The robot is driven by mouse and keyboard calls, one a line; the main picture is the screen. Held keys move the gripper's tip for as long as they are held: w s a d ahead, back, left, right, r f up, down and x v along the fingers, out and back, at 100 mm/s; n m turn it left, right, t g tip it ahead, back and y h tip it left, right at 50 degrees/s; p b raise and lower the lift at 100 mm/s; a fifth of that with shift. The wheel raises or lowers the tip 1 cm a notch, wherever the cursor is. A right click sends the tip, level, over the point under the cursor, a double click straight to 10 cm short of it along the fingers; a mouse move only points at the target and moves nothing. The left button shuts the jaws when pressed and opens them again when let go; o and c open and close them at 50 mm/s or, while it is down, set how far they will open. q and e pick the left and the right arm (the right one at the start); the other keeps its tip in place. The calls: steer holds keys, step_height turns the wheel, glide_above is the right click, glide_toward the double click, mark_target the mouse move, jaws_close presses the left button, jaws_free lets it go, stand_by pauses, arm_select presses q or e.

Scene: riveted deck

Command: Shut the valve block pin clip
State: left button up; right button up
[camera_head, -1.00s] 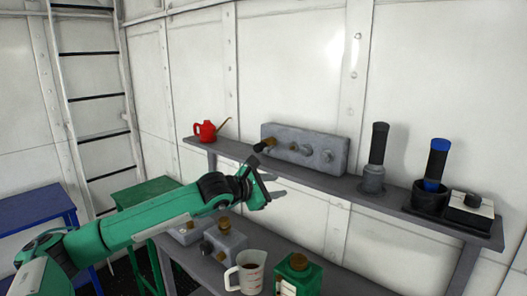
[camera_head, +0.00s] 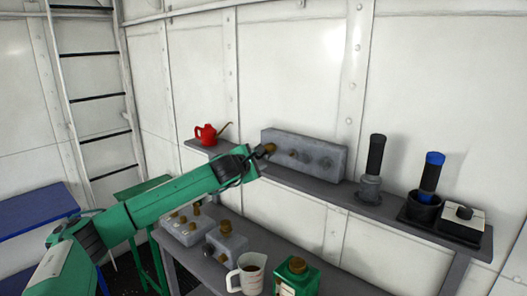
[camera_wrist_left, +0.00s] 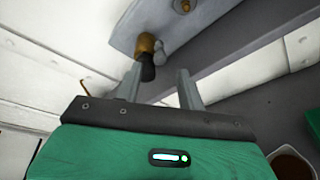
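A long grey block (camera_head: 310,150), which I take to be the valve block, stands on the shelf against the wall. At its left end a brass fitting (camera_head: 270,148) sticks out; in the left wrist view this brass piece (camera_wrist_left: 146,43) carries a black tip (camera_wrist_left: 147,67). My left gripper (camera_head: 262,158) is in front of the block's left end. In the left wrist view its two fingers (camera_wrist_left: 159,85) are apart, with the black tip showing between and beyond them. Whether they touch it I cannot tell. My right gripper is not in view.
A red oil can (camera_head: 206,134) stands left of the block on the shelf (camera_head: 345,197). Black-handled and blue-topped tools (camera_head: 375,155) stand to the right. Below, the bench holds grey fittings (camera_head: 227,243), a measuring cup (camera_head: 250,275) and a green box (camera_head: 297,277).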

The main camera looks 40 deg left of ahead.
mark_target(266, 158)
arm_select(q)
steer(key=p+x, duration=0.1)
steer(key=x, duration=0.2)
steer(key=shift+w+r, duration=0.1)
steer(key=shift+w, duration=0.05)
steer(key=shift+w+f+p, duration=0.3)
steer(key=shift+w+p, duration=0.1)
steer(key=shift+w, duration=0.05)
steer(key=shift+c, duration=0.5)
jaws_close()
